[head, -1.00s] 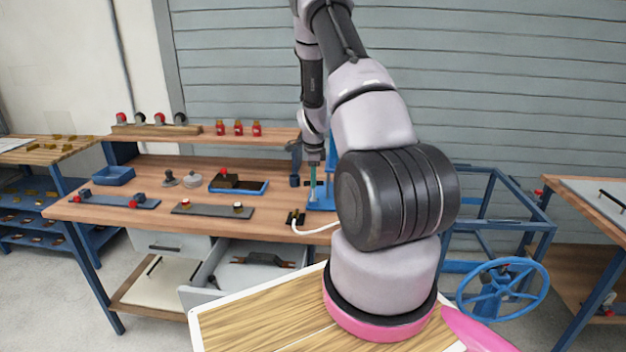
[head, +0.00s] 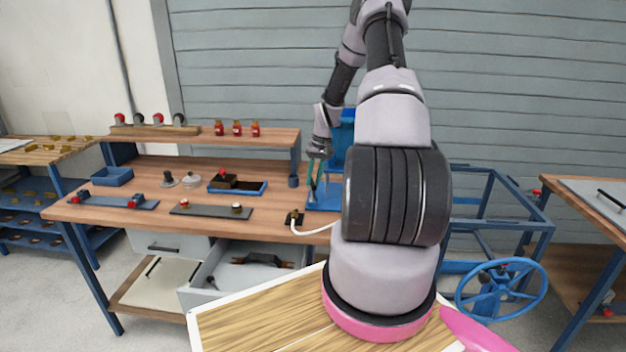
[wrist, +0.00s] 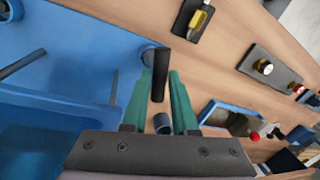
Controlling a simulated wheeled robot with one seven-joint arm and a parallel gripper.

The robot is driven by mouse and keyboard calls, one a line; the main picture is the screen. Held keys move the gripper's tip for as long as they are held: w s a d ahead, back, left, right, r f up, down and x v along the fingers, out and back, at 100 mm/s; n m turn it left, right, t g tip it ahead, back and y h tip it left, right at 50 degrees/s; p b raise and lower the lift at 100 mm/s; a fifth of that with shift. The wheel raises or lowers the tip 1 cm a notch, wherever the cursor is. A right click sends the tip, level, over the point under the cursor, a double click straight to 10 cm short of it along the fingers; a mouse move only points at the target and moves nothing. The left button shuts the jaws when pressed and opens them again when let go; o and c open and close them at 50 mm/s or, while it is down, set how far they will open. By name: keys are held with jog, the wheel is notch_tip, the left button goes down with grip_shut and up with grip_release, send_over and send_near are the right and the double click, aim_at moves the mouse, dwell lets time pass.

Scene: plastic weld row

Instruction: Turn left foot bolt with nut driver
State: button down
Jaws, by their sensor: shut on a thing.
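My gripper (head: 315,185) is over the bench near the blue stand (head: 345,130), with its fingers pointing down at a slant. In the wrist view its green fingers (wrist: 161,85) are closed on a dark rod-like tool, which looks like the nut driver (wrist: 157,78). The tool's working end is hard to make out. The stand's blue base (head: 322,205) lies below the gripper, and a blue surface (wrist: 90,45) fills the left of the wrist view. I cannot pick out the left foot bolt in either view.
A black block with a white cable (head: 294,218) sits at the bench's front edge. A blue tray (head: 238,187), a grey plate with knobs (head: 212,211) and a blue-and-red fixture (head: 118,201) lie to the left. An open drawer (head: 250,270) juts out below. A blue handwheel (head: 502,290) stands right.

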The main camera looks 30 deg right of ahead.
jog(key=n, duration=0.3)
jog(key=shift+d+g, duration=0.1)
jog(key=shift+g, duration=0.2)
jog(key=shift+a+v, duration=0.2)
jog(key=shift+v, duration=0.85)
